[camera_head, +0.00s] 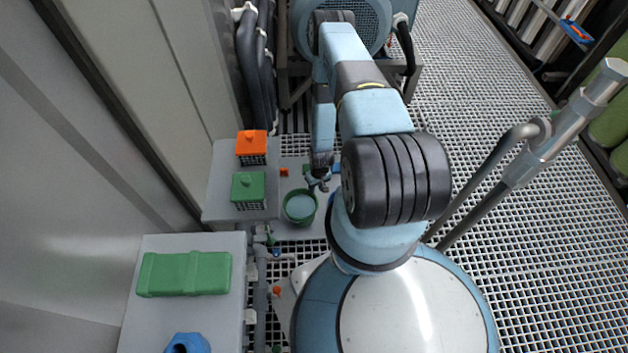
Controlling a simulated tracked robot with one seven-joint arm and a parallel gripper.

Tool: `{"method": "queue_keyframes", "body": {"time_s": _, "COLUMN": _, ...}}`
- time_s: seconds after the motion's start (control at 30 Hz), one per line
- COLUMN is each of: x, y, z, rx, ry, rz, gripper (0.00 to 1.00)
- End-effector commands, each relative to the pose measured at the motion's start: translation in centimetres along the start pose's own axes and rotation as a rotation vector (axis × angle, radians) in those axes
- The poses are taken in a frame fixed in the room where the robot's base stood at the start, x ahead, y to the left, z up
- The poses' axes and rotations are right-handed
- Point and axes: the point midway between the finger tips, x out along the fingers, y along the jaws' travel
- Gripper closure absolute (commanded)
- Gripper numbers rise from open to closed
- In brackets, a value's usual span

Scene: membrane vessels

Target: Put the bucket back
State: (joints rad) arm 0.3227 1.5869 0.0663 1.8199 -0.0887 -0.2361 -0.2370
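The green bucket (286,214), round and open at the top, stands upright on or just above a light grey surface left of my arm. Its inside looks pale blue-grey, perhaps liquid. My gripper (319,186) points down at the bucket's upper right rim, very close to or touching it. The fingers are small and dark here, so I cannot tell whether they are open or shut on the rim. My arm hides the area to the right of the bucket.
A green-lidded basket (249,189) and an orange-lidded basket (251,147) stand on a grey ledge left of the bucket. A green box (184,274) and blue object (187,343) lie nearer. Pipes run below the bucket. The grated floor at right is largely open.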

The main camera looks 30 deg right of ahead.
Motion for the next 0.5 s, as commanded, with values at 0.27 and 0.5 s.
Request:
{"method": "queue_keyframes", "body": {"time_s": 0.27, "x": -0.5, "y": 0.1, "z": -0.3, "rx": 0.000, "ry": 0.002, "rz": 0.001, "gripper": 0.64}}
{"method": "queue_keyframes", "body": {"time_s": 0.5, "x": -5.7, "y": 0.5, "z": -4.5, "rx": -0.010, "ry": 0.027, "rz": 0.018, "gripper": 0.64}}
